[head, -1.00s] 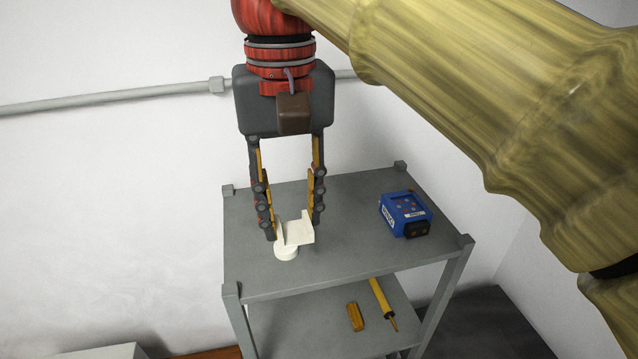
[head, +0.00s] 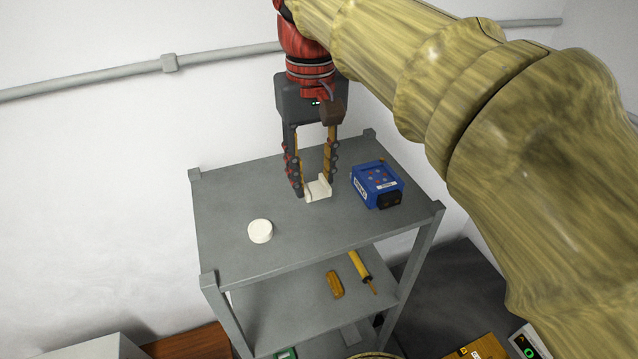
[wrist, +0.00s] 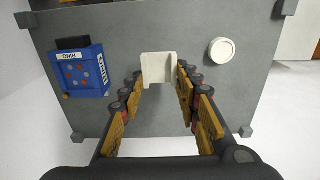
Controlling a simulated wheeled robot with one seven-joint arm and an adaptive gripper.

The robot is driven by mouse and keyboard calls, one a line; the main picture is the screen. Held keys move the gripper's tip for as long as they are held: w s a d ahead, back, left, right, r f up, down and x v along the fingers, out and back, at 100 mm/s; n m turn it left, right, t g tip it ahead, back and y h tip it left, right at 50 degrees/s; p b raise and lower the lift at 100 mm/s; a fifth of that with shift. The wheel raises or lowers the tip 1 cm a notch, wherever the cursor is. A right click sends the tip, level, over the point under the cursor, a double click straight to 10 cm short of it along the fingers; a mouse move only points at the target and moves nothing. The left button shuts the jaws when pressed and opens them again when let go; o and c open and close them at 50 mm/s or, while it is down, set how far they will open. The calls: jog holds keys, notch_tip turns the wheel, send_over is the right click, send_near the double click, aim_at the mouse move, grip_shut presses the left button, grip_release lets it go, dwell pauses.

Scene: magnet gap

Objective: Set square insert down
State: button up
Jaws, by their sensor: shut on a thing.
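The square insert is a white piece with raised side walls (head: 318,189). My gripper (head: 315,184) is shut on it, one finger on either side, pointing down at the grey top of the cart (head: 300,230). The insert is at or just above the top's surface; I cannot tell if it touches. In the wrist view the insert (wrist: 158,68) sits between the fingertips. A separate white round piece (head: 260,231) stands on the top, to the left and nearer in the head view; it is apart from the insert.
A blue box with a labelled face (head: 377,184) stands on the top close to the right of my gripper. The lower shelf holds a yellow tool (head: 360,268) and an orange block (head: 335,284). The top's front and left are mostly clear.

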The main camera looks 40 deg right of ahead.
aim_at(319, 180)
jog(key=shift+w+d+f, duration=0.3)
jog(key=shift+d+f, duration=0.45)
jog(key=shift+f, duration=0.2)
jog(key=shift+d+f+p, duration=0.2)
jog(key=shift+f+p, duration=0.45)
jog(key=shift+f, duration=1.15)
jog(key=shift+f, duration=0.1)
jog(key=o, duration=0.8)
jog(key=shift+o, duration=0.2)
notch_tip(319, 180, up, 12)
jog(key=b, duration=0.1)
